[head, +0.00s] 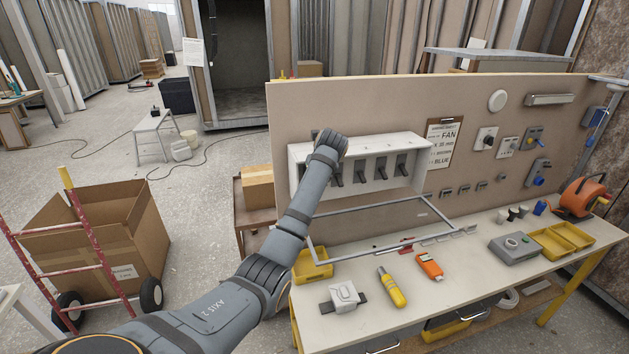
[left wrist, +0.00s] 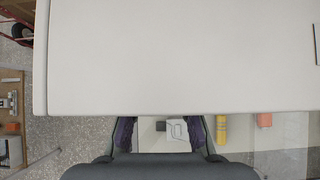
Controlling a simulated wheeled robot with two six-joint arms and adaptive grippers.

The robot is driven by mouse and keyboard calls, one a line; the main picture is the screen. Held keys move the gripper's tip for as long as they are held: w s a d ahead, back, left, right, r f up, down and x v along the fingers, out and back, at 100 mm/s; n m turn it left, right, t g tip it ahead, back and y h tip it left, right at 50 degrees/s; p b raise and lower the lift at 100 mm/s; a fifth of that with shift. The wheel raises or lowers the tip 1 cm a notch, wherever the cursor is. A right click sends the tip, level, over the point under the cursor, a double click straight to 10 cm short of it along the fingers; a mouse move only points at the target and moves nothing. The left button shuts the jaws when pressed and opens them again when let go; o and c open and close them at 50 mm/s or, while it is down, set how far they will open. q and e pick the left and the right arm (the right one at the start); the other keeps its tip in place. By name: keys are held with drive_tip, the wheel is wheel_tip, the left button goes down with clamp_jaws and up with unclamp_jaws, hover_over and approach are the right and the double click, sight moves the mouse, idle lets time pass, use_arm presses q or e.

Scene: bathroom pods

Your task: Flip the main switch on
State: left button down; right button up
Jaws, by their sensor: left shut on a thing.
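The white switch box (head: 420,150) is mounted on the board, with a row of black levers, such as one lever (head: 381,170), all hanging down. My left gripper (left wrist: 162,126) is at the left end of the box. In the head view my wrist covers its fingers and most of that end, so the main switch is hidden there.
An open grey frame (head: 313,232) juts out below the box over the workbench (head: 450,290). On the bench lie a white device (head: 343,296), a yellow tool (head: 391,288), an orange meter (head: 430,265) and a grey box (head: 515,248). A carton (head: 120,260) and red hand truck stand left.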

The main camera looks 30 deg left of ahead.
idle(0.3)
use_arm(q)
drive_tip(key=c, duration=1.1)
unclamp_jaws()
drive_tip(key=shift+r, duration=0.1)
drive_tip(key=v, duration=1.2)
drive_tip(key=shift+w+d, duration=0.1)
